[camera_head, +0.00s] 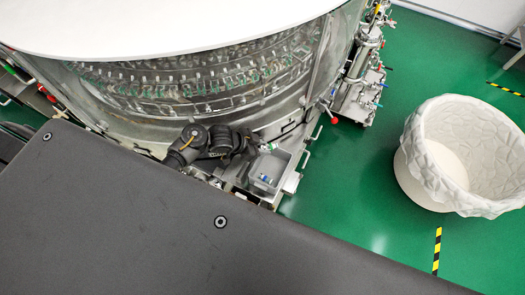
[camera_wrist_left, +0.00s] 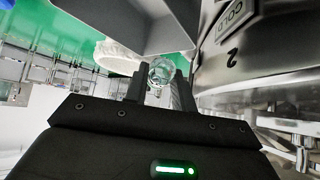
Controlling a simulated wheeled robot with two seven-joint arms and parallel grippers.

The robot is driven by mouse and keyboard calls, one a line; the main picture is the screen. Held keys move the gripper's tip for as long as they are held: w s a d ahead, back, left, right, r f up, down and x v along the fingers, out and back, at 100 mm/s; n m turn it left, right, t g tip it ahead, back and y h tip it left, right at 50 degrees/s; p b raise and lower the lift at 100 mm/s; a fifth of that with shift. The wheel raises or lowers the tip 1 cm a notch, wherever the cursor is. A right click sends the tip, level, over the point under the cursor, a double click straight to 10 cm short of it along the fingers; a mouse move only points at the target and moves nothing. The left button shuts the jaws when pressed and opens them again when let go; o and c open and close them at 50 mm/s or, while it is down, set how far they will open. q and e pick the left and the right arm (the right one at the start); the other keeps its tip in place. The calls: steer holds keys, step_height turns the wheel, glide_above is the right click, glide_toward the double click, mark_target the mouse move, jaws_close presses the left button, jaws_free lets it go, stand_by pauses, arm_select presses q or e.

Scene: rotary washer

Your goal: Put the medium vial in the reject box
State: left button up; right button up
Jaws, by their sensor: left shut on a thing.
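My left gripper (camera_head: 258,149) is shut on a small clear glass vial (camera_head: 269,147), which shows at the fingertips at the upper edge of a grey open box (camera_head: 284,176). In the left wrist view, the round glass end of the vial (camera_wrist_left: 161,70) sits between the two dark fingers of my left gripper (camera_wrist_left: 158,88). The grey box (camera_wrist_left: 130,28) fills the top of that view, just beyond the vial. A small blue-capped item (camera_head: 264,178) lies inside the box. I cannot tell the vial's size class. My right gripper is not in view.
The large round washer (camera_head: 200,80) with a glass front stands behind my left arm. Metal fittings with valves (camera_head: 362,75) stand to its right. A white, lined bin (camera_head: 425,165) stands on the open green floor at the right.

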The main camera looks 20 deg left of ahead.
arm_select(q)
steer(key=shift+f, duration=1.45)
steer(key=shift+f+b, duration=0.4)
steer(key=shift+f, duration=0.25)
steer(key=o, duration=0.9)
steer(key=shift+o, duration=0.3)
steer(key=shift+r, duration=0.1)
